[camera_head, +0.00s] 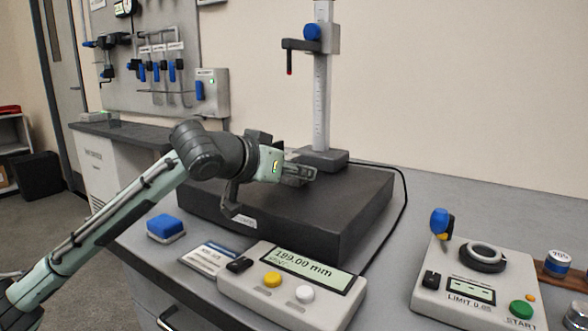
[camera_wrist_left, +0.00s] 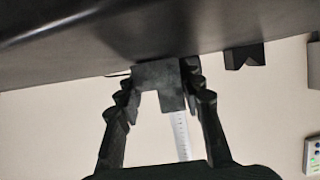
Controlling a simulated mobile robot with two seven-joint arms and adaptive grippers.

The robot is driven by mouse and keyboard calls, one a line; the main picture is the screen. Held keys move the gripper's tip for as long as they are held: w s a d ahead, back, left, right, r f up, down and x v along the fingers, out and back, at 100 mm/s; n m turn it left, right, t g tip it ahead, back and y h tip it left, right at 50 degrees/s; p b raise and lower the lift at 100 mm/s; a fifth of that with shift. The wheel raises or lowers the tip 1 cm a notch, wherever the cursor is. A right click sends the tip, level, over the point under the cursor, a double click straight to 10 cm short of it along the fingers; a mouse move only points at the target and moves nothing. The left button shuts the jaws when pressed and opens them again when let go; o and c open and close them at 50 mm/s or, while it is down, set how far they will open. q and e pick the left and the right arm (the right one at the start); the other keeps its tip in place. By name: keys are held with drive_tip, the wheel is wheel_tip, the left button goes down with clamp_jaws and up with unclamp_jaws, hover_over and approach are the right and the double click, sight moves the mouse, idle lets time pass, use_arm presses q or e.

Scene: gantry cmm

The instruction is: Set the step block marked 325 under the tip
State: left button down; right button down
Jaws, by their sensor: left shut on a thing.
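My left gripper (camera_head: 300,173) reaches over the black granite plate (camera_head: 350,207), close to the foot of the height gauge (camera_head: 321,100). In the left wrist view the gripper (camera_wrist_left: 160,88) is shut on a dark grey stepped block (camera_wrist_left: 158,74), which sits between both fingers. I cannot read a number on the block, and in the head view it is mostly hidden by the fingers. The wrist view looks upside down, with the plate at the top and the gauge's scale behind the block. The red-ended tip (camera_head: 289,71) hangs high on the gauge, well above the gripper. My right gripper is not in view.
A display box (camera_head: 290,285) reading 199.00 mm stands before the plate, beside a card (camera_head: 209,257) and a blue block (camera_head: 165,227). A tester marked LIMIT (camera_head: 475,285) stands at right. A black cable (camera_head: 404,200) skirts the plate. The plate's right part is clear.

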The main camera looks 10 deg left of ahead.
use_arm(q)
drive_tip(key=shift+f, duration=0.15)
drive_tip(key=c, duration=0.9)
unclamp_jaws()
drive_tip(key=v, duration=1.2)
